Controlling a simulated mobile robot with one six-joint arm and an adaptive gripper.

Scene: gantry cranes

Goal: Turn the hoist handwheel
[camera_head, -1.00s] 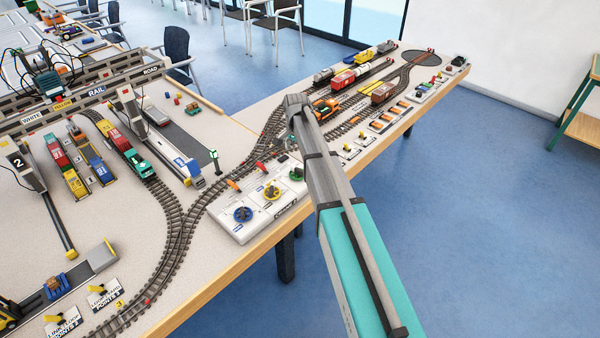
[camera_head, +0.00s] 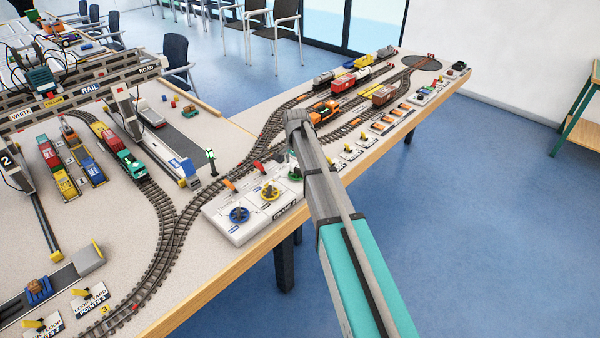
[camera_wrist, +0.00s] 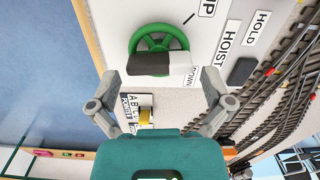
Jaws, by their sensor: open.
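The hoist handwheel (camera_wrist: 158,42) is a green spoked wheel on a white panel with a HOIST label, in the wrist view. A dark and white bar (camera_wrist: 150,64) covers its lower part. My gripper (camera_wrist: 160,76) is open, its fingers spread to either side below the wheel, with nothing between them. I cannot tell its height above the panel. In the head view the green wheel (camera_head: 295,174) is partly hidden by my arm, at the right of the control panel (camera_head: 225,222).
The wooden table edge (camera_head: 235,261) is in front, with open floor beyond. A small panel with a yellow lever (camera_wrist: 145,116) is near my fingers.

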